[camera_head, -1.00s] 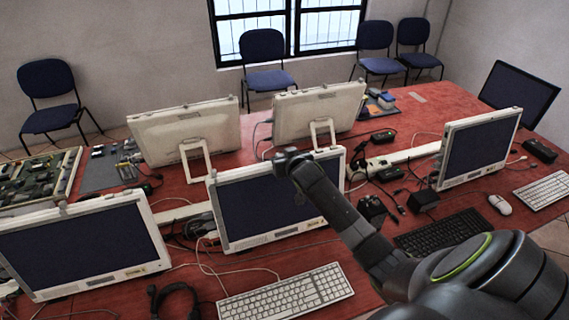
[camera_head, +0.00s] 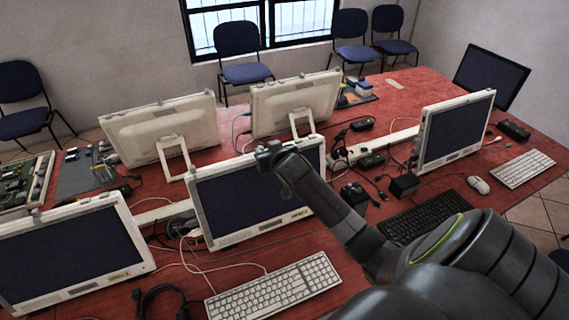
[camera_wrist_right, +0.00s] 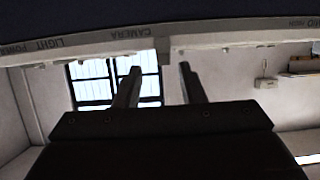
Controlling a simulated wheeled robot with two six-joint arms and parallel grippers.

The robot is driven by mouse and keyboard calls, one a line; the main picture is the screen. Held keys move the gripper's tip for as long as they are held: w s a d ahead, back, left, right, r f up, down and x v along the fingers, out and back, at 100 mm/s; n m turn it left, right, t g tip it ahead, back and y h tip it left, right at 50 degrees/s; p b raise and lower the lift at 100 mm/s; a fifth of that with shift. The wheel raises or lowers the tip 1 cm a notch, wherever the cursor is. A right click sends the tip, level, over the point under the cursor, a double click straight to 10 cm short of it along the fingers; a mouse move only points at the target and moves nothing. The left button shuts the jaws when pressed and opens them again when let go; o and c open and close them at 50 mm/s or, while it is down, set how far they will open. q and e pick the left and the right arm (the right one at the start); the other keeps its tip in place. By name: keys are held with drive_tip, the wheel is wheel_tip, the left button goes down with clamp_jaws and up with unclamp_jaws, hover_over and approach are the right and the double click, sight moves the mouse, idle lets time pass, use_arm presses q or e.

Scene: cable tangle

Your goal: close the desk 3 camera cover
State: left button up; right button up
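A white-framed monitor (camera_head: 250,203) stands in the middle of the front row, its dark screen facing me. My right gripper (camera_head: 268,152) is at its top edge in the head view. In the right wrist view, the monitor's frame (camera_wrist_right: 100,41) crosses the top, with a printed CAMERA label. A small tab (camera_wrist_right: 163,50), which looks like the camera cover, sticks out from the frame beside that label. My right gripper (camera_wrist_right: 160,68) is open, its two fingers apart on either side below the tab. I cannot tell whether they touch it. Which desk number this is does not show. My left gripper is out of view.
Another white monitor (camera_head: 70,252) stands at front left, and one (camera_head: 455,130) at right. Two more monitors show their backs (camera_head: 165,132) behind. A white keyboard (camera_head: 273,286), black keyboard (camera_head: 425,215) and loose cables lie on the red table (camera_head: 390,88).

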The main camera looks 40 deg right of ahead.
drive_tip(key=b+v, duration=0.2)
drive_tip(key=v, duration=1.2)
drive_tip(key=shift+s+b, duration=0.3)
drive_tip(key=shift+b, duration=0.05)
